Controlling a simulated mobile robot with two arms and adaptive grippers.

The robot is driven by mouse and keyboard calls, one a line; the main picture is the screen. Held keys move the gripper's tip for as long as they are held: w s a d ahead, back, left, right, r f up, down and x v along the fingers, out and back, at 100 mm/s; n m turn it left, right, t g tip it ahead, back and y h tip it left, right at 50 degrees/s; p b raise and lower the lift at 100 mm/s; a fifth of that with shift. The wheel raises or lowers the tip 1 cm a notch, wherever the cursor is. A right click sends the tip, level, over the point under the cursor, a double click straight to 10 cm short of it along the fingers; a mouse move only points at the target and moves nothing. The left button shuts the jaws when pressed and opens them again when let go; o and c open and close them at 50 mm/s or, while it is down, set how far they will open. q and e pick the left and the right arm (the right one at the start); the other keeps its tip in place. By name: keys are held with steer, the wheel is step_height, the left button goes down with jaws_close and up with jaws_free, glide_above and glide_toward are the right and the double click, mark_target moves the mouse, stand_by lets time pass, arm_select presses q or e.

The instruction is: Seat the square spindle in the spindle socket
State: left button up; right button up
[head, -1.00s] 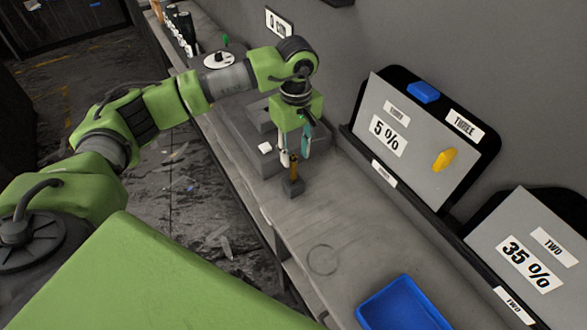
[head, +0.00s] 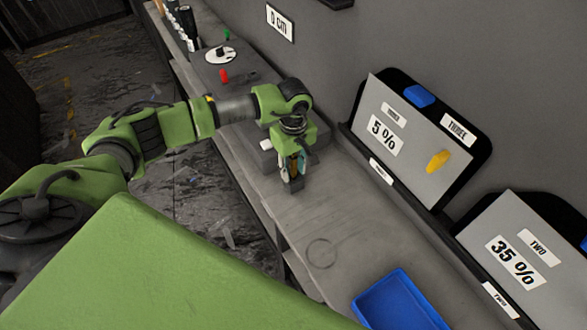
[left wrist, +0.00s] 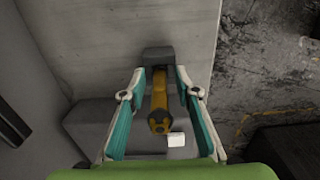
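A brass-coloured spindle (head: 293,168) stands upright at a dark grey block (head: 292,186) on the bench. In the left wrist view the spindle (left wrist: 159,105) lies between the fingers, with the block (left wrist: 157,55) at its far end. My left gripper (left wrist: 160,76) is open around the spindle, with a gap visible on each side. In the head view my left gripper (head: 292,172) points down over the spindle and hides much of it. I cannot pick out a separate spindle socket. My right gripper is not in view.
A grey stepped block with a white square (head: 266,144) stands just behind the gripper. A round white disc (head: 220,55) and a red peg (head: 224,76) are farther back. A blue tray (head: 365,308) is at the front; bare bench (head: 335,225) lies between. Panels (head: 408,140) line the wall.

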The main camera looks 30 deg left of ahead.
arm_select(q)
jaws_close()
step_height(320, 180, up, 9)
steer(key=b, duration=0.3)
steer(key=shift+b, duration=0.35)
steer(key=shift+r, duration=0.5)
steer(key=s+d+r+m+b, duration=0.1)
steer(key=s+d+m, duration=0.2)
steer(key=s+m, duration=0.3)
steer(key=s+d+r+m+b, duration=0.1)
steer(key=s+d+m+b, duration=0.1)
steer(key=s+m, duration=0.4)
steer(key=s+d, duration=0.1)
steer(key=s, duration=0.2)
steer(key=shift+d, duration=0.3)
